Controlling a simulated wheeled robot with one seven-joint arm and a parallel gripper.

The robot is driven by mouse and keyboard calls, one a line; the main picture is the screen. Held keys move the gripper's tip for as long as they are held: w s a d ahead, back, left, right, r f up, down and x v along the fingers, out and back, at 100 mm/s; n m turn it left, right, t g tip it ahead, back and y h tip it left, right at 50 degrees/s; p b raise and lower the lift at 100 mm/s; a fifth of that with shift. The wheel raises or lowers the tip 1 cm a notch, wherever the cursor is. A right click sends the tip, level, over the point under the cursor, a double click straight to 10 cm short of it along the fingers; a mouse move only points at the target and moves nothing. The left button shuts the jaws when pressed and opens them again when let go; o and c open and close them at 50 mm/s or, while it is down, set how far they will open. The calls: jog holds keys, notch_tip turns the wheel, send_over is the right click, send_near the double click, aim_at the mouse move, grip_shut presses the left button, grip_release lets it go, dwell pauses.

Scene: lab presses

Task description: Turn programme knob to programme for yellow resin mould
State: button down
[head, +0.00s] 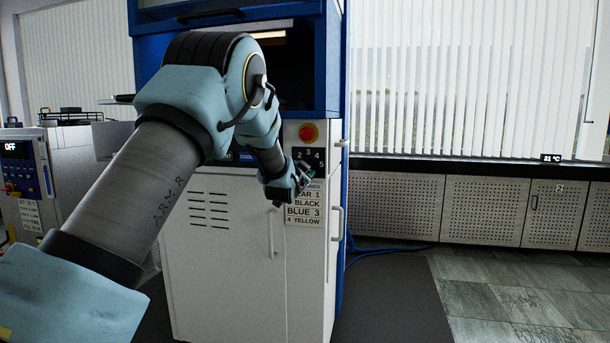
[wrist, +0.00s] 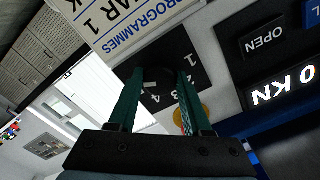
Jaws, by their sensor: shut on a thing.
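The programme knob (wrist: 154,78) is a dark round knob on a black dial plate (wrist: 187,64), between my fingertips in the wrist view. Numbers 1 to 4 show around it there; 2 to 5 show on the plate (head: 309,154) in the head view. The knob's pointer is not readable. My gripper (wrist: 157,80) is shut on the knob; in the head view my gripper (head: 304,174) covers it. The white programme label (head: 304,212) below is partly covered, but its bottom line reads "4 YELLOW". It also shows in the wrist view (wrist: 110,25).
A red stop button (head: 308,132) on a yellow base sits just above the dial. An OPEN button (wrist: 264,39) and a "0 KN" display (wrist: 283,88) are beside it in the wrist view. Door handles (head: 337,222) stick out below. Floor to the right is clear.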

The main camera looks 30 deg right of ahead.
dwell(0.3)
jog(key=shift+c, duration=1.7)
grip_release()
jog(key=shift+s, duration=0.1)
jog(key=b+v, duration=0.1)
jog(key=v, duration=0.9)
jog(key=shift+s+a, duration=0.25)
